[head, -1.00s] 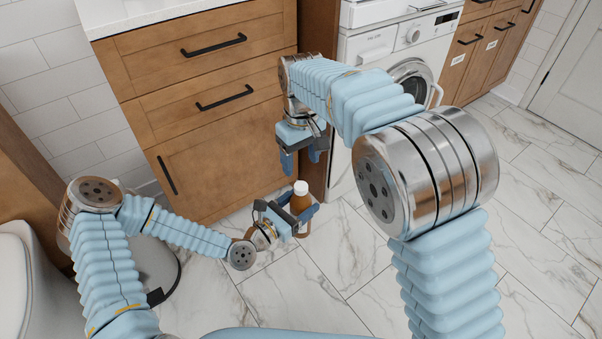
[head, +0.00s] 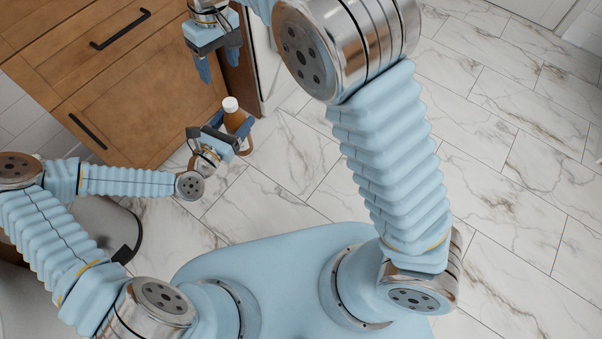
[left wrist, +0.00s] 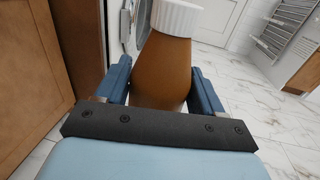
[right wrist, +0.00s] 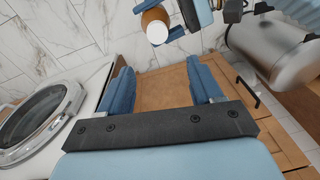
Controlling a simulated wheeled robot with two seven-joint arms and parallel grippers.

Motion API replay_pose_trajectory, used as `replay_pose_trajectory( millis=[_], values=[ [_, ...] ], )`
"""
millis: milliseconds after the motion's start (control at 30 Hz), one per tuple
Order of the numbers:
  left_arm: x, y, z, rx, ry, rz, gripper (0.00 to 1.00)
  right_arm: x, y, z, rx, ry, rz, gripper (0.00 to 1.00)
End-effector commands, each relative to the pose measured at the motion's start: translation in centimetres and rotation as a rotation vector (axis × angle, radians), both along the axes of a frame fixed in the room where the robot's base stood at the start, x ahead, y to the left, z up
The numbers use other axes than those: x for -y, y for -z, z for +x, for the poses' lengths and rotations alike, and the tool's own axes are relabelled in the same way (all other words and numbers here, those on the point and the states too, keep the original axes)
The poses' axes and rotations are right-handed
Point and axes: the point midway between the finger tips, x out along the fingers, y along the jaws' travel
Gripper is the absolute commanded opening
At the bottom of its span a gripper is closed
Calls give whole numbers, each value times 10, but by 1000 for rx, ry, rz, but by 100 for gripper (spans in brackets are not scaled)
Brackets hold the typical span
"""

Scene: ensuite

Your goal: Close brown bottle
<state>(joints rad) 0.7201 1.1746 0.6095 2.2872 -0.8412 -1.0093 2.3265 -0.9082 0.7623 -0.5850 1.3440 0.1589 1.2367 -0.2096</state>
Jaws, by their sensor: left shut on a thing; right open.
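The brown bottle (head: 235,119) with a white cap (head: 230,104) is upright in my left gripper (head: 240,137), held above the floor. In the left wrist view the bottle (left wrist: 160,72) stands between both fingers, and the white cap (left wrist: 177,18) sits on its top. I cannot tell how tightly the cap sits. My right gripper (head: 217,69) is open and empty, above and a little left of the cap, pointing down. In the right wrist view its fingers (right wrist: 158,90) are apart with nothing between them, and the white cap (right wrist: 157,32) shows beyond them.
A wooden cabinet (head: 140,85) stands close behind and left of the grippers. A washing machine (right wrist: 40,115) shows in the right wrist view. A trash bin (right wrist: 270,50) shows there too. The marble floor (head: 500,140) to the right is clear.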

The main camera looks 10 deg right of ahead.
Motion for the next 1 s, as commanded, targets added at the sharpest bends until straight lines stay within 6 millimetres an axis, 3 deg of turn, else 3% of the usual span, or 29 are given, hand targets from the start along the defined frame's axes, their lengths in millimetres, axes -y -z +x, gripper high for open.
replay_pose_trajectory(
  millis=[167,233,300,367,400,500,600,700,800,1000],
  values=[
    [0,-1,0,2,0,-1,0,26,69,30,-3,407,223,65],
    [0,-1,0,3,0,-1,0,53,116,37,-5,610,274,65],
    [0,-1,0,2,0,-1,0,85,170,28,-4,741,267,65],
    [0,-1,0,2,0,-1,0,110,213,10,-8,789,236,65],
    [0,-1,0,2,0,-1,0,125,241,-7,-15,801,212,65],
    [0,-1,0,3,0,-1,0,153,300,-62,-43,790,170,65],
    [0,-1,0,3,0,-1,0,165,338,-122,-78,762,174,65],
    [0,-1,0,3,0,-1,0,163,353,-169,-103,740,212,65],
    [0,-1,0,2,0,-1,0,157,356,-198,-116,728,253,65],
    [0,-1,0,3,0,-1,0,151,355,-217,-120,719,292,65]
  ],
)
